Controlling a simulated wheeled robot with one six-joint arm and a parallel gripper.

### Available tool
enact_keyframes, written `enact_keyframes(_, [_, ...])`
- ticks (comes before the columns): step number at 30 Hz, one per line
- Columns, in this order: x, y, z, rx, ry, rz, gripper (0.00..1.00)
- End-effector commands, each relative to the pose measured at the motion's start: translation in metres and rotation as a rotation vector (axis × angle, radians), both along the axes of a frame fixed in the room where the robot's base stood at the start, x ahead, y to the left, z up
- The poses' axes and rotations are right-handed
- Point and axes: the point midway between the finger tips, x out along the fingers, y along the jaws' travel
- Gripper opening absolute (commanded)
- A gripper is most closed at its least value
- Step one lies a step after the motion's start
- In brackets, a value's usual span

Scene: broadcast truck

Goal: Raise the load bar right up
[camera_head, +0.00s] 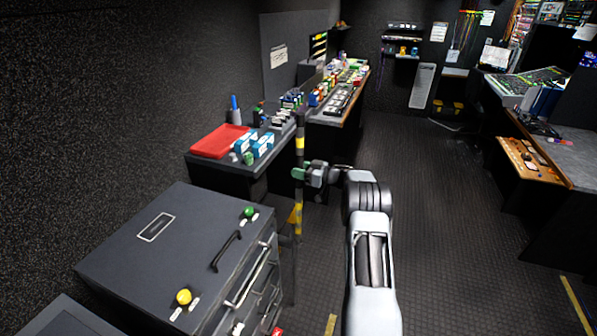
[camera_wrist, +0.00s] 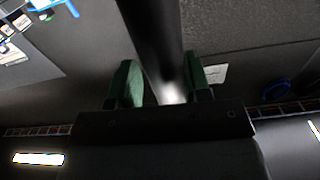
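The load bar (camera_head: 300,142) is a thin, dark upright pole with yellow bands. It stands in front of the left-hand counter, just beyond the dark cabinet. My gripper (camera_head: 302,174) is at about the middle of the pole's visible length, with its green fingertips at the pole. In the wrist view, the dark bar (camera_wrist: 155,40) runs down between the two green fingers of my gripper (camera_wrist: 168,85). The fingers lie close along both sides and appear to clasp it.
A dark cabinet (camera_head: 160,262) with handles and green and yellow knobs stands at the near left. The counter behind carries a red tray (camera_head: 219,141) and blue-white boxes (camera_head: 254,144). The floor (camera_head: 440,215) to the right is clear, up to the consoles.

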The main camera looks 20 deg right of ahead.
Motion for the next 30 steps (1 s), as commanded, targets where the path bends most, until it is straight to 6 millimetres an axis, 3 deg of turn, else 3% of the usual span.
enact_keyframes(4, [0.0,0.0,-0.001,-0.001,0.001,-0.001,0.54])
enact_keyframes(14, [-0.005,-0.005,-0.001,-0.001,0.0,0.001,0.54])
enact_keyframes(30, [-0.073,-0.077,-0.002,-0.001,0.0,0.001,0.54])
